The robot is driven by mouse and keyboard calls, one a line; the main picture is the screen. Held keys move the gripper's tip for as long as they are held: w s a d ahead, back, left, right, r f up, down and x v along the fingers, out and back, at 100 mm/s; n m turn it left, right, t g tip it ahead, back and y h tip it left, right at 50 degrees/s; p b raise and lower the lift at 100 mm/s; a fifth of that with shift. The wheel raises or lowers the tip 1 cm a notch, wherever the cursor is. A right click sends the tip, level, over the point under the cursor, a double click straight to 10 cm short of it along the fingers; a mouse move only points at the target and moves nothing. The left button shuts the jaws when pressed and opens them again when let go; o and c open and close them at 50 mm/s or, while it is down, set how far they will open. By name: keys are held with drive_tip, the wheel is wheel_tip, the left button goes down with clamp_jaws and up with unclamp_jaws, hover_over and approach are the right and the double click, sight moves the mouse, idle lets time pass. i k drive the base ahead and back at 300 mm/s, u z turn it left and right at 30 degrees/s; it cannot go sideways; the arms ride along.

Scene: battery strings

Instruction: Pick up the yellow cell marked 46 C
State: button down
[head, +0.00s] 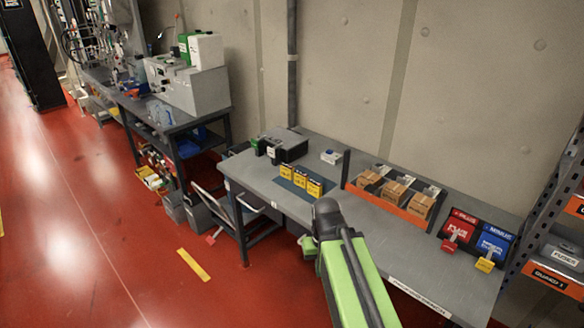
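Three yellow cells stand side by side in a row on a dark blue mat (281,183) on the grey workbench: a left one (286,171), a middle one (300,179) and a right one (315,188). Their dark markings are too small to read, so I cannot tell which is 46 C. My green arm rises from the bottom of the head view, and its dark joint is just in front of the right cell in the picture.
An orange-fronted tray (387,207) with brown boxes is right of the cells. Red (458,230) and blue (493,242) blocks stand at the bench's right. A black case (286,147) and small white box (331,157) are behind the cells. A yellow floor strip (194,265) lies left.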

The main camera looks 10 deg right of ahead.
sight(287, 170)
drive_tip(key=z, duration=0.25)
drive_tip(key=i, duration=0.2)
drive_tip(key=u, duration=0.4)
drive_tip(key=k, duration=0.4)
drive_tip(key=u, duration=0.65)
drive_tip(key=i, duration=1.7)
drive_tip(key=u, duration=0.35)
drive_tip(key=i, duration=1.1)
drive_tip(key=z, duration=0.45)
